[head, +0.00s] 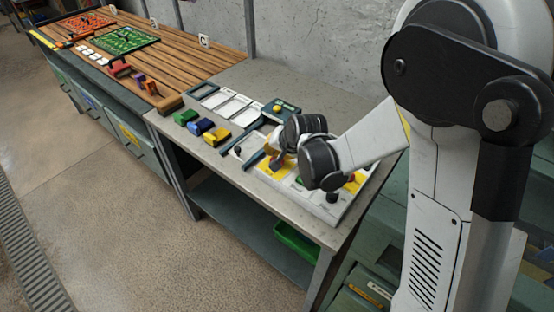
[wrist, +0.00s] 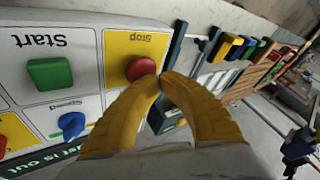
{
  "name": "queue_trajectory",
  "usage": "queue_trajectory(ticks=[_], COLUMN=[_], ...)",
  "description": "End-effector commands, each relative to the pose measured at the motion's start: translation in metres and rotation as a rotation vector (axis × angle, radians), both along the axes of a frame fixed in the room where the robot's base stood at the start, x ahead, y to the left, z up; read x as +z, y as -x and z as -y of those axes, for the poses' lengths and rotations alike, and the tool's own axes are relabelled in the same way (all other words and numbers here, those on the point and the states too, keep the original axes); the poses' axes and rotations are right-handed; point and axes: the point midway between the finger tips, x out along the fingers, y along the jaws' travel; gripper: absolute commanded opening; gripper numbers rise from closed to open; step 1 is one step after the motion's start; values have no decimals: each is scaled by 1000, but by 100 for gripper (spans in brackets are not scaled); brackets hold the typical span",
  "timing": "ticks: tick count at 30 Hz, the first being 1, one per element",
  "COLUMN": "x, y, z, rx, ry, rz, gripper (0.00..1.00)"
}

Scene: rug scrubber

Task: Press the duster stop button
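The control panel (head: 322,211) lies on the bench under my arm in the head view. In the wrist view the panel (wrist: 75,103) appears upside down. The red stop button (wrist: 140,68) sits on a yellow field labelled "Stop". My gripper (wrist: 162,77) has its two yellow fingers curved together, tips meeting, with nothing seen between them. The tips are right beside the red button's right edge in the wrist view. I cannot tell whether they touch it or hover above. In the head view my wrist hides much of the panel and the fingers are hard to make out.
A green start button (wrist: 50,73) and a blue speed knob (wrist: 72,125) share the panel. Green, blue and yellow blocks (head: 201,127) stand left of it. A box with a yellow button (head: 281,108) is behind. A wooden slatted surface (head: 165,66) extends left; a wall backs the bench.

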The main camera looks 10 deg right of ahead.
Motion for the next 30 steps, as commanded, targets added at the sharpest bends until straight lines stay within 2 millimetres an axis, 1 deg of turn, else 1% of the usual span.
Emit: queue_trajectory(ticks=[26, 30], x=[-11, -10], y=[0, 0], z=[0, 0], rx=[0, 0], ry=[0, 0], rz=[0, 0], gripper=[0, 0])
